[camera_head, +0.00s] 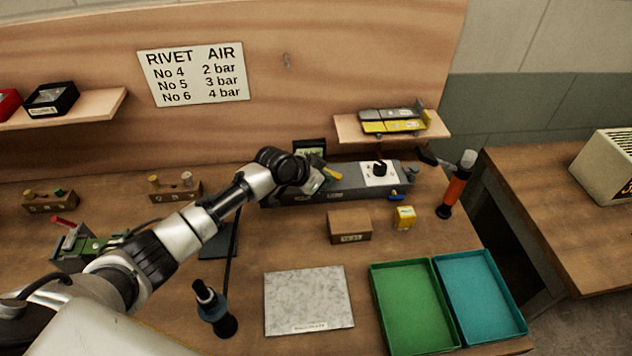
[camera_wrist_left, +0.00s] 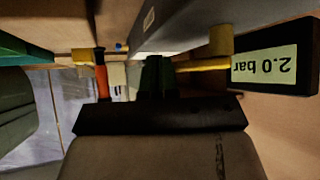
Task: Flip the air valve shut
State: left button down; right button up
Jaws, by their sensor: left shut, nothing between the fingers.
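The long grey air unit (camera_head: 345,186) lies along the back of the bench, with a black knob (camera_head: 379,168) on a white plate. A yellow valve lever (camera_head: 331,173) sits at its left part, beside my left gripper (camera_head: 317,182). In the wrist view the yellow lever (camera_wrist_left: 205,67) runs sideways just right of my left gripper's fingers (camera_wrist_left: 157,75), by a yellow post (camera_wrist_left: 221,41). The fingers are shut and empty; whether they touch the lever I cannot tell. A gauge display (camera_wrist_left: 268,66) reads 2.0 bar, upside down. My right gripper is out of view.
An orange-handled tool (camera_head: 455,187) stands right of the unit. A brown box (camera_head: 349,225) and a small yellow box (camera_head: 404,217) sit in front. Green (camera_head: 374,290) and teal (camera_head: 518,312) trays, a grey plate (camera_head: 309,300) and a dark bottle-like tool (camera_head: 215,311) occupy the front.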

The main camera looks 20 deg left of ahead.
pick_arm(q)
jog(key=shift+w+d, duration=0.25)
jog(key=shift+d, duration=0.05)
jog(key=shift+w+d, duration=0.2)
jog(key=shift+d, duration=0.05)
jog(key=shift+w+d+n+t+y, duration=0.1)
jog(key=shift+w+n+t+y, duration=0.15)
jog(key=shift+n+t+y, duration=0.35)
jog(key=shift+w+d, duration=0.1)
jog(key=shift+w, duration=0.3)
